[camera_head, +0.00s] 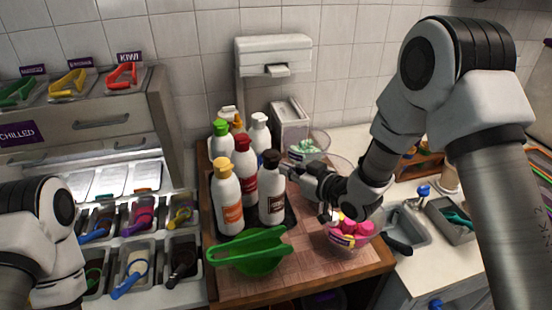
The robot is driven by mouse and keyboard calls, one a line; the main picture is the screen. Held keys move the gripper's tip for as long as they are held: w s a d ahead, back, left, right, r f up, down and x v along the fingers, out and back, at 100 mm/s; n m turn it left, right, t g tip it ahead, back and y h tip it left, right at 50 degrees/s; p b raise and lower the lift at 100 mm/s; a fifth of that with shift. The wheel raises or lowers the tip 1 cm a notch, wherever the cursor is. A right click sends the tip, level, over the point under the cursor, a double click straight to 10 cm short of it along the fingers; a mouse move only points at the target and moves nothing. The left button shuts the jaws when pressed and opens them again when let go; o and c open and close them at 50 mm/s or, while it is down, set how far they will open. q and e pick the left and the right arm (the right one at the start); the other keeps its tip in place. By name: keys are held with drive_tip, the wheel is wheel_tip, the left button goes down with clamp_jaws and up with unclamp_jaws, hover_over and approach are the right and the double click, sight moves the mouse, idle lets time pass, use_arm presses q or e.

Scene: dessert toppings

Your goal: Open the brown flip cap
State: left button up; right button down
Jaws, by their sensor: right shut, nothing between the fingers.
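The bottle with the dark brown cap (271,158) is a white bottle (272,200) with a dark label. It stands upright at the front right of a bottle group on the wooden board. The brown cap looks closed, though it is small in view. My right gripper (289,171) comes in from the right, with its shut, empty fingertips beside the bottle's upper part, just below cap height. I cannot tell whether they touch it. My left arm shows at the left edge, but its gripper is out of view.
Bottles with yellow (224,166), red (242,142) and green (221,127) caps stand close by. A clear bowl of pink pieces (350,232) sits under my right wrist. Topping bins (137,262) fill the left.

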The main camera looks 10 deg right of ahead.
sight(278, 159)
drive_tip(key=shift+w+a, duration=0.4)
drive_tip(key=shift+w, duration=0.4)
drive_tip(key=shift+s, duration=0.1)
drive_tip(key=shift+r, duration=0.1)
drive_tip(key=shift+r+p, duration=0.9)
drive_tip(key=shift+r, duration=0.55)
drive_tip(key=shift+w+a+r+p, duration=0.4)
drive_tip(key=shift+w+r, duration=0.15)
drive_tip(key=shift+w, duration=0.25)
drive_tip(key=shift+w+a, duration=0.1)
drive_tip(key=shift+w, duration=0.1)
